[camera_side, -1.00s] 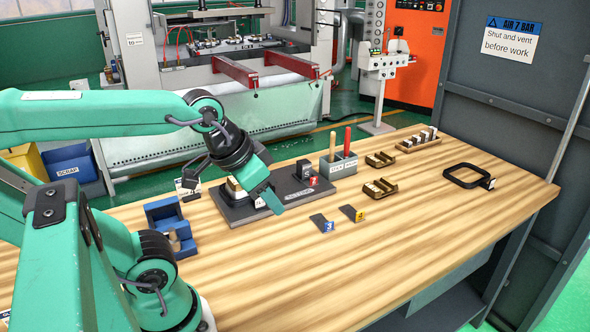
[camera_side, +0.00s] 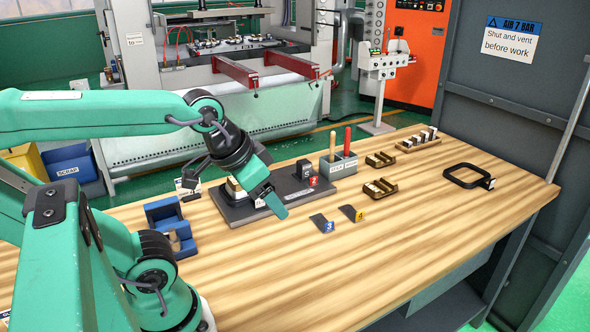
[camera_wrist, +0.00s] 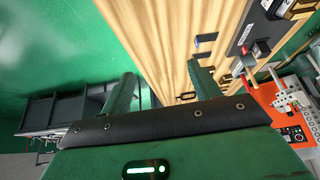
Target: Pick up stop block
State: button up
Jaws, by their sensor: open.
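A small dark block (camera_side: 304,169) stands upright on the dark base plate (camera_side: 236,218), beside a red tag marked 2. It may be the stop block; no label on it says so. My gripper (camera_side: 277,205) hangs over the front of the plate, left of and nearer the camera than that block. In the wrist view my gripper (camera_wrist: 160,75) has its two green fingers spread apart, with nothing between them. In the side view the arm and fingers hide part of the plate and a pale-topped piece at its left.
Two dark flat pieces, tagged blue 3 (camera_side: 322,224) and yellow 4 (camera_side: 352,213), lie right of the plate. A grey holder (camera_side: 340,166) with two handles stands behind. A blue bracket (camera_side: 166,216) stands at the left. The table's front right is clear.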

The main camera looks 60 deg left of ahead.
jog(key=shift+w+r, duration=0.1)
jog(key=w+a+r+g, duration=0.1)
jog(key=w+a+r, duration=0.2)
jog(key=w, duration=0.3)
jog(key=w+a+r+g, duration=0.1)
jog(key=w+a+r, duration=0.2)
jog(key=w, duration=0.3)
jog(key=g, duration=0.4)
send_over(304, 161)
jog(key=f, duration=1.9)
jog(key=shift+d+f, duration=0.1)
jog(key=shift+d, duration=0.15)
jog(key=shift+s+a+f, duration=0.1)
jog(key=shift+a+f, duration=0.15)
jog(key=shift+f, duration=0.05)
jog(key=shift+f, duration=0.1)
jog(key=shift+f, duration=1.2)
